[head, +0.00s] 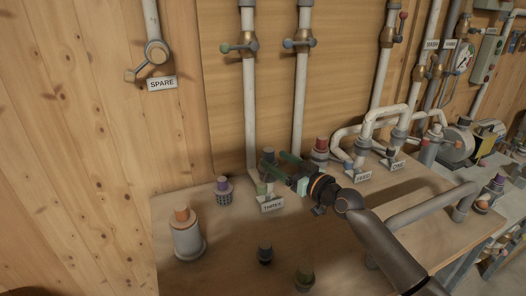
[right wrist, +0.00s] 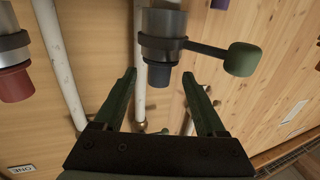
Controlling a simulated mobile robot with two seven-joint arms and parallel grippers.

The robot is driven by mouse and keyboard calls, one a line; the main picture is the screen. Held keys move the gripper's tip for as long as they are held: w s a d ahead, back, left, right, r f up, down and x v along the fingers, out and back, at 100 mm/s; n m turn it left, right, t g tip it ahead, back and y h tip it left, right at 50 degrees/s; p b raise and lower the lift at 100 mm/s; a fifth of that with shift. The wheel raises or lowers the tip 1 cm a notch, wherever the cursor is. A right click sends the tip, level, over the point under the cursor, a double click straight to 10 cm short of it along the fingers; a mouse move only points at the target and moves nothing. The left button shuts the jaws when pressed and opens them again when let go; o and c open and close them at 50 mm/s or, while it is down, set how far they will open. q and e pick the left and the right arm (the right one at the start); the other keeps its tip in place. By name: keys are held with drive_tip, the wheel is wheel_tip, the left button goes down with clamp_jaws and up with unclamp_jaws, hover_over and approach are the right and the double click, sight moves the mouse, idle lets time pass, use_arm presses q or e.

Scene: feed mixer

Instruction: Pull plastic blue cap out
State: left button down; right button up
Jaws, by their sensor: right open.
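A dull blue-grey cap (right wrist: 159,76) sits in the end of a grey pipe fitting (right wrist: 163,25) with a dark collar and a green lever (right wrist: 244,58) in the right wrist view. In the head view a blue-grey cap (head: 268,152) shows by the fingertips, above the label THREE (head: 272,205). My right gripper (head: 273,162) has green fingers. It is open and empty, with its fingertips (right wrist: 159,85) on either side of the cap in the wrist view. I cannot tell whether they touch it. My left gripper is not in view.
A red-capped fitting (head: 320,151) stands close behind the gripper. Bent white pipes (head: 385,112) rise to the right. An orange-capped fitting (head: 186,232) and a purple-capped one (head: 223,189) stand on the wooden bench (head: 335,225) to the left. Two vertical pipes run up the wall.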

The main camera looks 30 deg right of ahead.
drive_tip(key=x, duration=0.7)
clamp_jaws()
idle(1.1)
